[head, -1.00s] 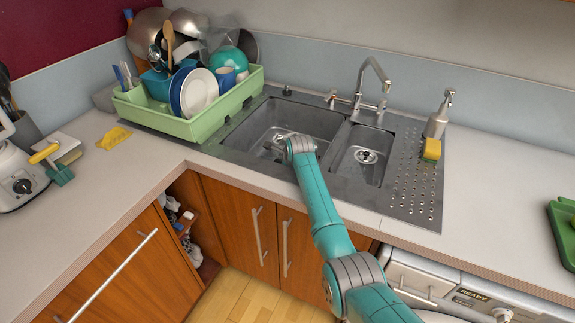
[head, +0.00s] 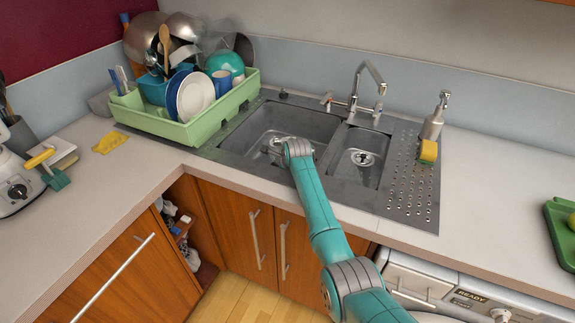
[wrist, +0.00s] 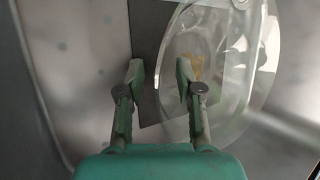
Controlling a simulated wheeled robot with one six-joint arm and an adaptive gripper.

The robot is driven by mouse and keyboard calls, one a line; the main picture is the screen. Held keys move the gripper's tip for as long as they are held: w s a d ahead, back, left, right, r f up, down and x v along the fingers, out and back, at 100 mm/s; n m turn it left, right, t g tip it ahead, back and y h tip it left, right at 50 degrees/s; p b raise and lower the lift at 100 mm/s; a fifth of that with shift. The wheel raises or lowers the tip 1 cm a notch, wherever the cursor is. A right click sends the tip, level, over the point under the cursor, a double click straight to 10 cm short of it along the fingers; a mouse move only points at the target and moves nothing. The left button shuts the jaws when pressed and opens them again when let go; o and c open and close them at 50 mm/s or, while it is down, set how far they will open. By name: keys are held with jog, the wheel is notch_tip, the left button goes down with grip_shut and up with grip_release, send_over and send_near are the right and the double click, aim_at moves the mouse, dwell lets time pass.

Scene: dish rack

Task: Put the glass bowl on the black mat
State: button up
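In the wrist view, a clear glass bowl (wrist: 258,62) fills the right half, its rim showing as a large tilted oval. My gripper (wrist: 160,73) is open, with a gap between its two fingertips. The bowl's left edge appears between the fingertips; I cannot tell whether either finger touches it. A dark grey rectangle (wrist: 148,30) lies behind the bowl and may be the black mat; I cannot tell for sure. In the head view, my arm reaches into the left sink basin (head: 283,120), and its wrist hides the gripper and most of what is below it.
A green dish rack (head: 196,129) with plates, a mug and pans stands left of the sink. The tap (head: 354,88) rises behind the basins. A soap dispenser (head: 435,118) and a yellow sponge (head: 428,151) stand to the right. The right worktop (head: 490,190) is mostly clear.

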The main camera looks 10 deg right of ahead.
jog(key=v, duration=1.1)
jog(key=shift+r, duration=0.25)
jog(key=shift+c, duration=0.2)
grip_shut()
jog(key=shift+d, duration=0.1)
dwell(0.7)
